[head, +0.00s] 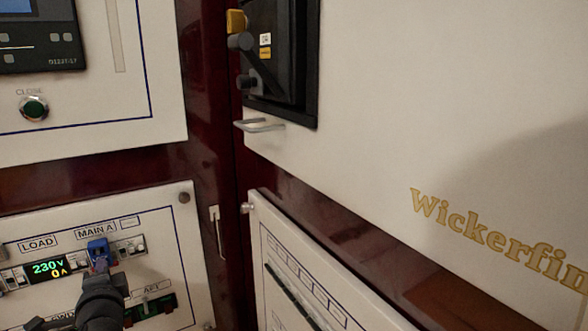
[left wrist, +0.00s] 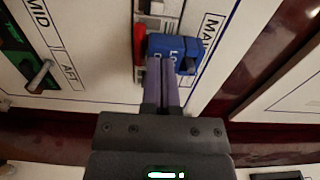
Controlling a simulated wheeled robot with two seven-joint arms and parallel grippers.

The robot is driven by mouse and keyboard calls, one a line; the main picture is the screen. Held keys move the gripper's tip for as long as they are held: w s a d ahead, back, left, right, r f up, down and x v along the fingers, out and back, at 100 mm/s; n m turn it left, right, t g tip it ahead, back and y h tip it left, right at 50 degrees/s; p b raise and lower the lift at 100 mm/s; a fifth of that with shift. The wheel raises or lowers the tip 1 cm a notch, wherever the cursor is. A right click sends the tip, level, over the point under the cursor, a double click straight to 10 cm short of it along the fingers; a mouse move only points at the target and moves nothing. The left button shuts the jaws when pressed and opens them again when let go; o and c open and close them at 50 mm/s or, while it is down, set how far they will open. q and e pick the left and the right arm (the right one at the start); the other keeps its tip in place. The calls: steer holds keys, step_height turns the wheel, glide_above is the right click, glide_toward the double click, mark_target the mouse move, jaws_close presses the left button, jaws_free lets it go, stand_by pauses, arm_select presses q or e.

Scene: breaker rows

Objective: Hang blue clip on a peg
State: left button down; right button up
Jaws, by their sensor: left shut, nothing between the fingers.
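The blue clip (head: 97,247) sits on the breaker row under the MAIN A label on the lower left panel. In the left wrist view the blue clip (left wrist: 187,48) has white lettering, and a red part (left wrist: 139,45) is beside it. My left gripper (head: 101,266) is right in front of the clip. In the left wrist view its fingers (left wrist: 163,62) are together, with their tips at the clip's near face; I cannot tell whether they touch. Nothing is held between them. My right gripper is not in view. I cannot make out a peg for certain.
A lit display (head: 48,269) reading 230 V, 0 A is left of the clip. A lever switch marked AFT (head: 158,304) is below right. A slim pale fitting (head: 217,232) is between the panels.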

arm_select(q)
steer(key=shift+w+a, duration=0.2)
steer(key=shift+w, duration=0.1)
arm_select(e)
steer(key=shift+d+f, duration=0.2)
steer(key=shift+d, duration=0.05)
arm_select(q)
steer(key=p+v, duration=0.5)
steer(key=v, duration=1.1)
steer(key=shift+p, duration=0.4)
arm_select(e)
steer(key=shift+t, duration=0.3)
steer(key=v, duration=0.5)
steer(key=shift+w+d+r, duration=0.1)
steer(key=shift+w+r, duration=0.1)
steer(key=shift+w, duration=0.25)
arm_select(q)
steer(key=shift+d, duration=0.1)
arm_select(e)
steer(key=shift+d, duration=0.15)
arm_select(q)
steer(key=shift+f, duration=0.1)
